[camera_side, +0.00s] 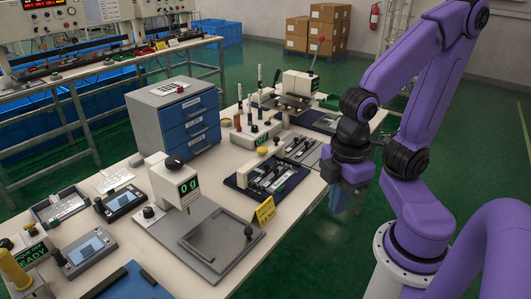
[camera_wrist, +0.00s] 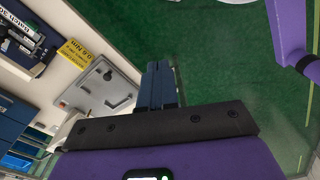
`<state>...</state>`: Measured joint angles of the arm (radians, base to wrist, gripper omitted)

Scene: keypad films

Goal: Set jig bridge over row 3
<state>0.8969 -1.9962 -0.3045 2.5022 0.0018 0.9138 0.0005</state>
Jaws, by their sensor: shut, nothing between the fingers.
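My gripper (camera_side: 339,202) points down beside the table's right edge, over the green floor, apart from the work. In the wrist view its blue fingers (camera_wrist: 161,85) are together with nothing between them. A dark blue jig base (camera_side: 236,184) with a metal and black fixture (camera_side: 270,177) on it sits on the table, left of my gripper. Part of it shows at the upper left of the wrist view (camera_wrist: 22,45). I cannot tell the jig bridge apart from the other fixture parts, and the rows are too small to read.
A yellow sign (camera_side: 265,211) stands in front of the jig base. A blue drawer cabinet (camera_side: 188,122) and several upright tools (camera_side: 259,105) stand behind. Open floor lies right of the table.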

